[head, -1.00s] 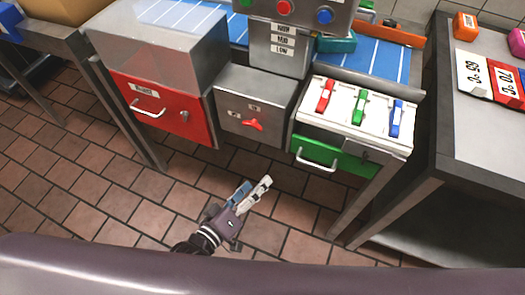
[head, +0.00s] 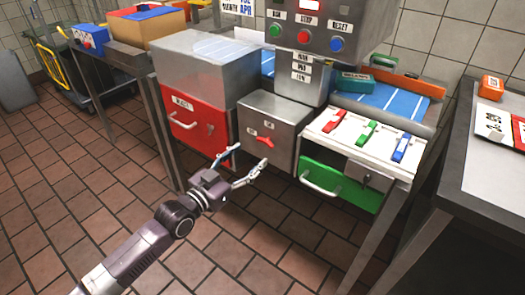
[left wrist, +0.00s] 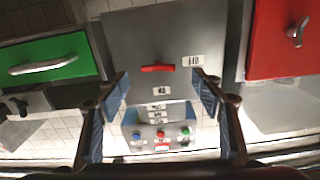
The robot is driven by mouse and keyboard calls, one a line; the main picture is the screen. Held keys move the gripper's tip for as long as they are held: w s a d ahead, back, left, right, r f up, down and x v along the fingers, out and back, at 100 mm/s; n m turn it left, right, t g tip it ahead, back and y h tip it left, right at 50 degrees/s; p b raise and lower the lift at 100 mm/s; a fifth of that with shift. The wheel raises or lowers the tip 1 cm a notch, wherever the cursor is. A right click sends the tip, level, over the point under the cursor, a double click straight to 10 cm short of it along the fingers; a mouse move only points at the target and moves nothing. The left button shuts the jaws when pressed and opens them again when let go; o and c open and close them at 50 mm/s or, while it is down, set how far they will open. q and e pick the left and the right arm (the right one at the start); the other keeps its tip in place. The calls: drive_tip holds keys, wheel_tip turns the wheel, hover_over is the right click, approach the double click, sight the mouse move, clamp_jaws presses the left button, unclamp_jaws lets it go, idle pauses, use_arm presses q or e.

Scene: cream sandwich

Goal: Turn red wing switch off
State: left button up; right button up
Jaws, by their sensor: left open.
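The red wing switch (head: 265,142) is on the front of the grey metal box (head: 285,110), between the red and green drawers. Its wing lies roughly level across the panel, and it also shows in the left wrist view (left wrist: 157,68). Two small white labels sit around it, too small to read surely. My left gripper (head: 249,157) is open and empty in front of the box, its fingers spread to either side of the switch in the picture. In the left wrist view the open fingers (left wrist: 162,90) show the switch between and beyond them, apparently untouched. My right gripper is not in view.
A red drawer (head: 190,122) is left of the box. A green drawer (head: 335,183) under a white panel with red, green and blue clips is to the right. A button console (head: 310,30) rises behind. The tiled floor in front is clear.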

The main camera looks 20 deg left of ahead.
sight(266, 142)
use_arm(q)
drive_tip(key=shift+b+x, duration=0.35)
drive_tip(key=shift+x, duration=2.85)
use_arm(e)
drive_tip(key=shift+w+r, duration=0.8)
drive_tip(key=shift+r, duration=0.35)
use_arm(q)
drive_tip(key=shift+d, duration=0.15)
drive_tip(key=shift+c, duration=0.4)
drive_tip(key=c, duration=1.1)
drive_tip(key=shift+s+n+p, duration=0.1)
drive_tip(key=shift+n+p, duration=0.25)
drive_tip(key=shift+n, duration=0.15)
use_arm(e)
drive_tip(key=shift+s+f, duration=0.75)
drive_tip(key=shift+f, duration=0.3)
use_arm(q)
drive_tip(key=o, duration=1.2)
